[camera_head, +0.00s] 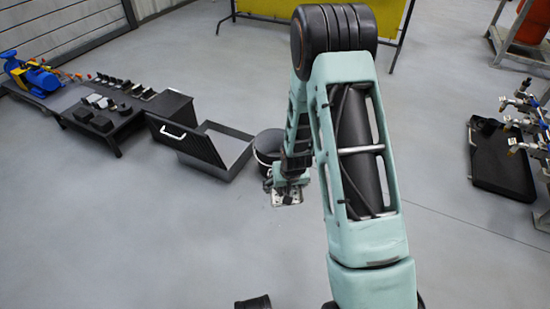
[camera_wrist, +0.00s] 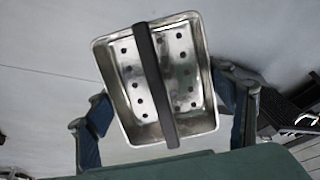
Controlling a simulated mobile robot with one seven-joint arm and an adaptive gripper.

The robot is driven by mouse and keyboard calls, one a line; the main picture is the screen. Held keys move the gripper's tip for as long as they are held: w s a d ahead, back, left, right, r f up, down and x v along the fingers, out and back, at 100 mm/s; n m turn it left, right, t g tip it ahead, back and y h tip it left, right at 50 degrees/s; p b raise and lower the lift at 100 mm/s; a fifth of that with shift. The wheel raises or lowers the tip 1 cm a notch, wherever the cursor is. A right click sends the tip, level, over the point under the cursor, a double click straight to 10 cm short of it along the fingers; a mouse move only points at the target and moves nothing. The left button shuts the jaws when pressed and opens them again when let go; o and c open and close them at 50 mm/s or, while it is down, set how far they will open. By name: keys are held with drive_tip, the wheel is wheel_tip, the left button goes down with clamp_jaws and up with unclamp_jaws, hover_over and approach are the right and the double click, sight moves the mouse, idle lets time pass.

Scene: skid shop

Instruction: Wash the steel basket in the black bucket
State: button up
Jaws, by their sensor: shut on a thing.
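The steel basket (camera_wrist: 180,70) is a shallow, shiny rectangular pan with holes in its floor and a dark bar handle across it. My gripper (camera_wrist: 160,112) has a finger at each side of the basket and is shut on it. In the head view the basket (camera_head: 287,196) shows small below my gripper (camera_head: 286,181), in front of the black bucket (camera_head: 265,158). The bucket is partly hidden behind my arm; its rim and left side show. The basket is outside the bucket. I cannot tell its exact height above the floor.
Left of the bucket stands an open grey tray (camera_head: 232,146) with a ribbed black panel (camera_head: 180,143). Further left, a low black table (camera_head: 115,128) holds several small parts. A black case (camera_head: 502,165) lies at right. The floor in front is mostly clear.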

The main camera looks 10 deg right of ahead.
wheel_tip(320, 180, down, 12)
idle(1.1)
idle(2.0)
drive_tip(key=shift+r+p, duration=1.25)
drive_tip(key=shift+r, duration=0.7)
